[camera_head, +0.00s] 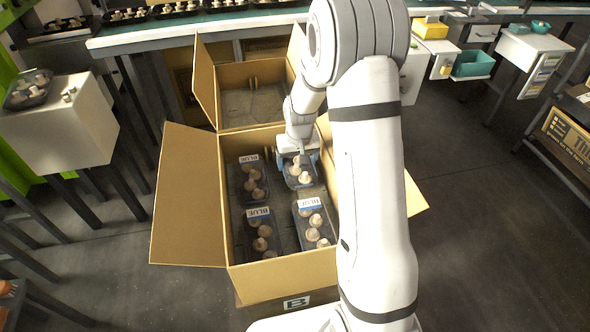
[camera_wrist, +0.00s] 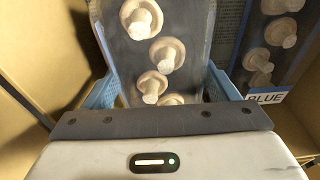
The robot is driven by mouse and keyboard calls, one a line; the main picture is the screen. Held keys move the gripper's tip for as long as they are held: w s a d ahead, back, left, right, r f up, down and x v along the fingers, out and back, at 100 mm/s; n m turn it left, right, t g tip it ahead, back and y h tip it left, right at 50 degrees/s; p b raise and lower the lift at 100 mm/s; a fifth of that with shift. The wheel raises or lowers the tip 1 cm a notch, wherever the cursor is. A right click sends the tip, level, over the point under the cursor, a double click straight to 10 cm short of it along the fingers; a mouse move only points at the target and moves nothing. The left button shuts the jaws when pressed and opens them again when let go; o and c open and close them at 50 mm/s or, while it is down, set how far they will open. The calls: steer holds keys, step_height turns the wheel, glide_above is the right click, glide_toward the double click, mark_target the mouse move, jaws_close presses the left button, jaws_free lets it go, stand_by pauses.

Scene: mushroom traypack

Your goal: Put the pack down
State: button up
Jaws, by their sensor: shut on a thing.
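My gripper (camera_head: 297,153) reaches down into the front cardboard box (camera_head: 284,284). Its blue fingers are shut on a clear pack of mushrooms (camera_head: 293,183) in the back right part of the box. In the wrist view, my gripper (camera_wrist: 155,92) has a finger on each side of the pack (camera_wrist: 120,50), which shows several pale mushrooms in a row. The other packs stand in the box: one back left (camera_head: 244,191), one front left (camera_head: 251,239) and one front right (camera_head: 302,227). Whether the held pack touches the floor of the box is hidden.
The box flaps (camera_head: 186,195) are folded outward. A second open box (camera_head: 252,100) stands behind it and looks empty of packs. A conveyor (camera_head: 220,22) with more packs runs along the back. A white stand (camera_head: 58,130) with a pack on it is at left.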

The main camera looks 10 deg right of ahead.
steer(key=shift+f+b, duration=0.3)
steer(key=shift+f, duration=1.15)
steer(key=shift+f, duration=0.1)
steer(key=o, duration=0.9)
